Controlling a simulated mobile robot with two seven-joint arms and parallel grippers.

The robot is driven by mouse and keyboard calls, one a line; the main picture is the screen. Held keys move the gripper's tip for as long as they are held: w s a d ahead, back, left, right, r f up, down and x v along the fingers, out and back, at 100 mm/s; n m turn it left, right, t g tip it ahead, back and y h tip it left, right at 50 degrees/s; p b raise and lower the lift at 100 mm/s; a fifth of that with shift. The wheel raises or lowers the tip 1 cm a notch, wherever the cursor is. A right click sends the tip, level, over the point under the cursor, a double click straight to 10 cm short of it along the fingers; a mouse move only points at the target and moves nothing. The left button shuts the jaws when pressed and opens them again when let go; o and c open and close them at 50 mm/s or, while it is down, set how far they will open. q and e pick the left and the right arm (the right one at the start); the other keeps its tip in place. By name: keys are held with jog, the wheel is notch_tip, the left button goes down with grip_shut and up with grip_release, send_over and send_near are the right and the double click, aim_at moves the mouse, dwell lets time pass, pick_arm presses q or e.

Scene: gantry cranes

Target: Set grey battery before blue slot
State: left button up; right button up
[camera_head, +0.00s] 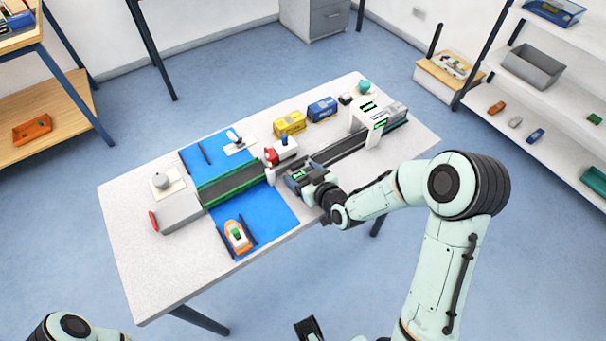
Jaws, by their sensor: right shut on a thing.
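My right gripper (306,182) reaches in over the near side of the conveyor, right of the blue mat. It is shut on a dark grey block, which I take to be the grey battery (296,176); the gripper and wrist hide much of it. I cannot tell whether the block touches the table. I cannot pick out a blue slot for certain; a blue box (322,109) stands behind the conveyor beside a yellow box (290,123). A dark part at the bottom edge (308,328) may be my left gripper, cut off by the frame.
A white gantry (367,115) spans the conveyor (232,184) at the right. A red and white device (281,153) stands mid-track. An orange item (237,236) lies on the blue mat (271,215). The table's (150,270) front left is clear. Shelves (555,100) stand at right.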

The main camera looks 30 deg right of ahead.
jog(key=o, duration=0.8)
jog(key=shift+f, duration=0.2)
jog(key=shift+c, duration=0.2)
jog(key=o, duration=0.3)
jog(key=shift+r, duration=0.1)
jog(key=shift+o, duration=0.2)
jog(key=shift+r, duration=0.1)
